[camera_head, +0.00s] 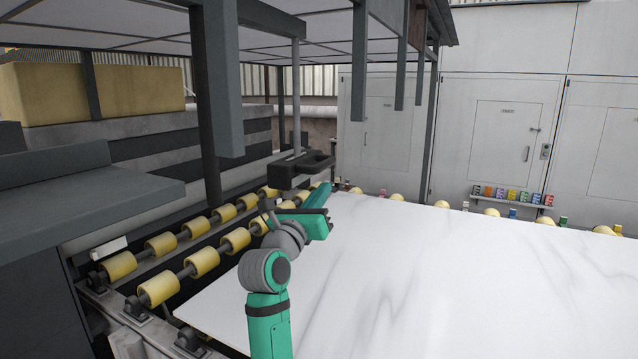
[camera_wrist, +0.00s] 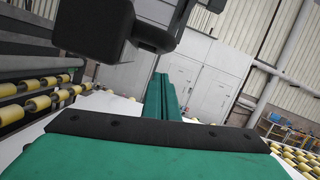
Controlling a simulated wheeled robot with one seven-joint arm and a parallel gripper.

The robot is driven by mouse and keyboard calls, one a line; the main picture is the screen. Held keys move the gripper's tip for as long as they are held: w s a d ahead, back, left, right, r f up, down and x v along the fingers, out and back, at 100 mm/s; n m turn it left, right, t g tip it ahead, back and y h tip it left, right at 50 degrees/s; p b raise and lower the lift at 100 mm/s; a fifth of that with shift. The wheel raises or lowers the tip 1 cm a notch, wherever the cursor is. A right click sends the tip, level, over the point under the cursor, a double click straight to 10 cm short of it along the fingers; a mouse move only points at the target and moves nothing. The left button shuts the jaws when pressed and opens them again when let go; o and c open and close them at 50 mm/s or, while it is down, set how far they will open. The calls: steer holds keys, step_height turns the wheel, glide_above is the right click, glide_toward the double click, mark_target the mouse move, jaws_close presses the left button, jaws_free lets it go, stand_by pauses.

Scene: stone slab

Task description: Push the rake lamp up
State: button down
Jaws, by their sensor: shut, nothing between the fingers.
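The rake lamp (camera_head: 290,172) is a dark, boxy head with a handle-like loop at its right end. It hangs low on a grey vertical rod over the left edge of the white slab (camera_head: 420,270). My gripper (camera_head: 324,190) is shut and empty, just below and slightly right of the lamp's right end. In the wrist view the dark lamp (camera_wrist: 95,25) fills the upper left, above my closed green fingers (camera_wrist: 161,78). I cannot tell whether my gripper touches the lamp.
Yellow rollers (camera_head: 205,261) run along the slab's left side. Grey posts (camera_head: 217,80) hang from the canopy above the lamp. A small shelf of coloured blocks (camera_head: 512,197) stands at the back right. The slab's top is clear right of my arm.

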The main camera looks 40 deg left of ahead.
steer(key=f+v, duration=0.1)
steer(key=v, duration=0.9)
steer(key=shift+d, duration=0.15)
